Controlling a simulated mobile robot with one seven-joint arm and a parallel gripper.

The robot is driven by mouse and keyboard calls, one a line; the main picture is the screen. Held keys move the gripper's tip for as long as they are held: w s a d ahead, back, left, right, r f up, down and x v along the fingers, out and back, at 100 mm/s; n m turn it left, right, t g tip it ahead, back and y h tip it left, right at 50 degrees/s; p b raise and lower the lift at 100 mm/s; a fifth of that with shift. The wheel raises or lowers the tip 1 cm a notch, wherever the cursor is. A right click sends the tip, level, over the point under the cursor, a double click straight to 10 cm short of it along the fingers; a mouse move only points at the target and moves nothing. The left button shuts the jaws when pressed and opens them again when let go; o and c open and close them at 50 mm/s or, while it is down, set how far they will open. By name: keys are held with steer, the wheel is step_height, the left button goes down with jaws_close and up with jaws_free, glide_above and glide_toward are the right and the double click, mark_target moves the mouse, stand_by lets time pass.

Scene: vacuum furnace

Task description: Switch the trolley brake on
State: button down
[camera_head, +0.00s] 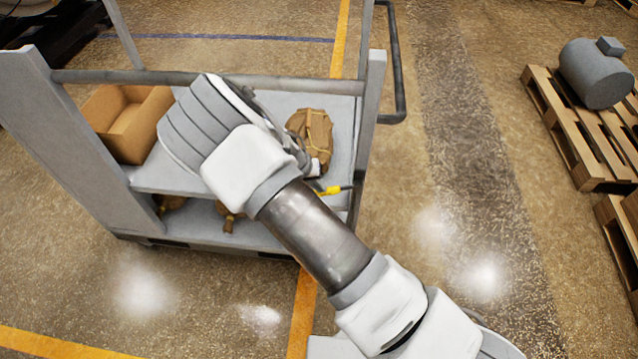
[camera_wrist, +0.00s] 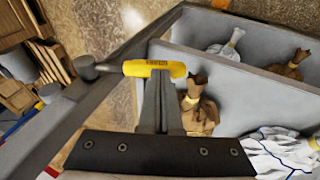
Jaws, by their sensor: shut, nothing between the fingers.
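The grey trolley (camera_head: 85,140) stands ahead with its shelves and side posts. Its frame and shelves also show in the wrist view (camera_wrist: 65,118). A yellow-handled lever (camera_wrist: 153,68) shows in the wrist view, joined by a dark rod to a round pivot on the trolley frame. Its yellow grip also shows in the head view (camera_head: 330,190), at the right end of the trolley. My gripper (camera_wrist: 158,82) is shut and empty, its fingertips right at the yellow grip in the picture. I cannot tell whether they touch. In the head view my arm hides the gripper.
An open cardboard box (camera_head: 127,122) and a brown sack (camera_head: 312,132) sit on the upper shelf. More tied sacks (camera_head: 229,214) lie on the lower shelf. A wooden pallet (camera_head: 580,150) with a grey cylinder (camera_head: 597,74) stands at right. The floor between is clear.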

steer(key=shift+s+f, duration=0.15)
steer(key=shift+f, duration=0.2)
stand_by(0.3)
steer(key=shift+r, duration=0.15)
